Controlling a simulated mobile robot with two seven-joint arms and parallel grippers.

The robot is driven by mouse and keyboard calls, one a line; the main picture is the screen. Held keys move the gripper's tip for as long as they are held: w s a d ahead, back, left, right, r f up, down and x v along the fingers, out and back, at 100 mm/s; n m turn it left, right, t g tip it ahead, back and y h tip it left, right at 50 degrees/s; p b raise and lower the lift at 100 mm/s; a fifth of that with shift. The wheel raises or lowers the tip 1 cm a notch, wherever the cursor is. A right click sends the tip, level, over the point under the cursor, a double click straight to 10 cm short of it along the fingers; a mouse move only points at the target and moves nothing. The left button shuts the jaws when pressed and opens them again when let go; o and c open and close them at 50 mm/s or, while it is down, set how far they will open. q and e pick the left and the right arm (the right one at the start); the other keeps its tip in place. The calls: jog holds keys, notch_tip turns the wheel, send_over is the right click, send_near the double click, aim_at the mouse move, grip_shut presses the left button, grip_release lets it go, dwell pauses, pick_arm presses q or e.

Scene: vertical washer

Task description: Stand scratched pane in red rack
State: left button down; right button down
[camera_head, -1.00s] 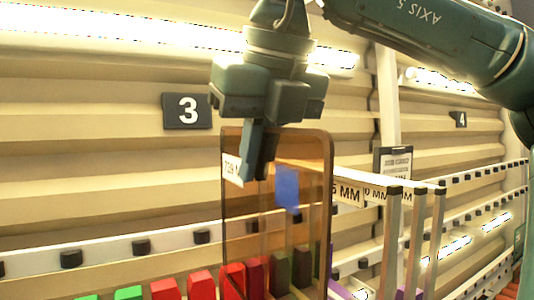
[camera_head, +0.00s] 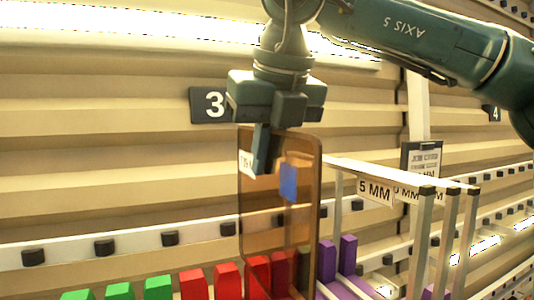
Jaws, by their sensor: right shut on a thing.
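My right gripper (camera_head: 262,150) points down and is shut on the top edge of an amber tinted pane (camera_head: 262,205). The pane hangs upright, with a white label (camera_head: 246,164) near its upper left and a blue mark or finger pad (camera_head: 288,181) near its upper right. Red rack blocks (camera_head: 228,281) stand at the bottom; some show through the pane's lower part. Any scratch is not discernible. My left gripper is not in view.
Green blocks (camera_head: 118,291) stand left of the red ones, and purple blocks (camera_head: 347,255) to the right. Metal frames with a "5 MM" tag (camera_head: 375,192) stand right of the pane. A white rail (camera_head: 70,252) with black knobs runs behind, before a corrugated wall with a "3" sign (camera_head: 210,104).

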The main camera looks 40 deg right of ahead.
pick_arm(q)
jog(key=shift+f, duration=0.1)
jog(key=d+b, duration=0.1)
jog(key=b, duration=0.2)
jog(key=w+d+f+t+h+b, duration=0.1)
jog(key=b, duration=0.2)
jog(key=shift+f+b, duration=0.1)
jog(key=shift+b, duration=0.2)
dwell(1.4)
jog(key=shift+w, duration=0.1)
dwell(0.3)
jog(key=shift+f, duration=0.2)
dwell(0.6)
